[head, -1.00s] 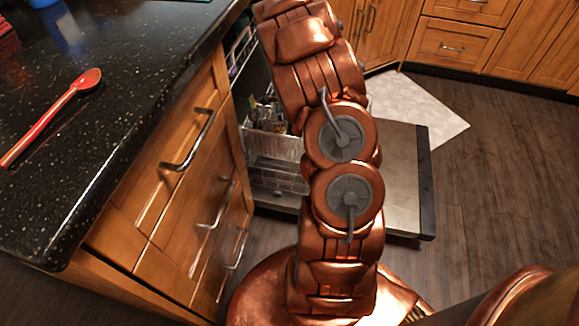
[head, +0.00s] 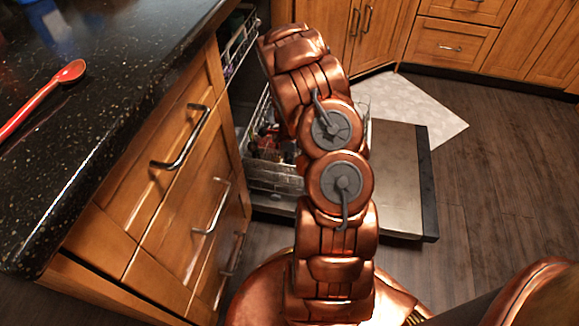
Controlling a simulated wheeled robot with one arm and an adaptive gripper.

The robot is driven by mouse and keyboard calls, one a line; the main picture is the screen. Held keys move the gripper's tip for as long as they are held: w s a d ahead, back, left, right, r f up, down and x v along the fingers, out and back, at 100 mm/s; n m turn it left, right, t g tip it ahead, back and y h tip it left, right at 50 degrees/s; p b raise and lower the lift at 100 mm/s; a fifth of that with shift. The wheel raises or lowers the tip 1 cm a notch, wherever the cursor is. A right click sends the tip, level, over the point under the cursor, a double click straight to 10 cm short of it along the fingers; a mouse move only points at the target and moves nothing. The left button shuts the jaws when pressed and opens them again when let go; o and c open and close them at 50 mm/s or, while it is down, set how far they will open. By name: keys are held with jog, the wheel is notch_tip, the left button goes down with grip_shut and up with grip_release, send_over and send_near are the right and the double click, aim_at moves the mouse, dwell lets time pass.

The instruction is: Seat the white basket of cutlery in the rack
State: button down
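The dishwasher's lower wire rack (head: 275,182) stands pulled out over the open door, partly covered by my arm. Dark and reddish items (head: 268,147), possibly cutlery, show inside the rack's left part. They are too small and too covered to make out. I cannot clearly pick out the white basket or tell whether it is seated. My gripper is hidden behind my copper-coloured arm, which rises through the middle of the head view and bends away over the rack.
The open dishwasher door (head: 400,180) lies flat to the right. An upper rack (head: 239,42) shows beside the counter edge. The black counter (head: 110,120) holds a red spoon (head: 45,97). Wooden drawers (head: 150,205) with protruding handles stand at left. Floor at right is clear.

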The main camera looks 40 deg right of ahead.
jog(key=shift+f+b, duration=0.45)
jog(key=shift+f, duration=1.4)
jog(key=c, duration=1.3)
grip_release()
notch_tip(320, 180, up, 12)
jog(key=p, duration=0.3)
jog(key=shift+d, duration=0.1)
jog(key=shift+r, duration=0.1)
